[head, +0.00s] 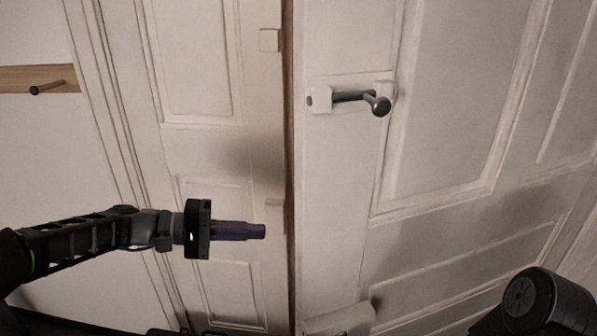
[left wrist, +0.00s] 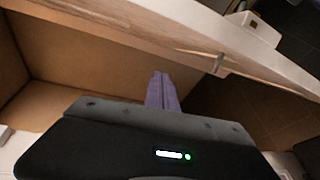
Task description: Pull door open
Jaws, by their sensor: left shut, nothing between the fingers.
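The white panelled door (head: 440,130) fills the right half of the head view. Its dark lever handle (head: 375,103) sits on a pale plate near the door's left edge. A narrow brown strip (head: 290,150) runs along that edge; I cannot tell how far the door stands open. My left gripper (head: 262,231) has its purple fingers shut and empty, pointing right, below the handle and left of the strip. In the left wrist view the closed fingers (left wrist: 162,92) point toward a long pale edge (left wrist: 200,55) with a small metal piece. They look apart from it. My right gripper is not in view.
A white panelled surface (head: 195,70) stands left of the strip. A wooden rail with a peg (head: 40,80) is on the left wall. A pale block (head: 340,320) juts out low on the door. The left wrist view shows dark tiled floor (left wrist: 240,110) on the right.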

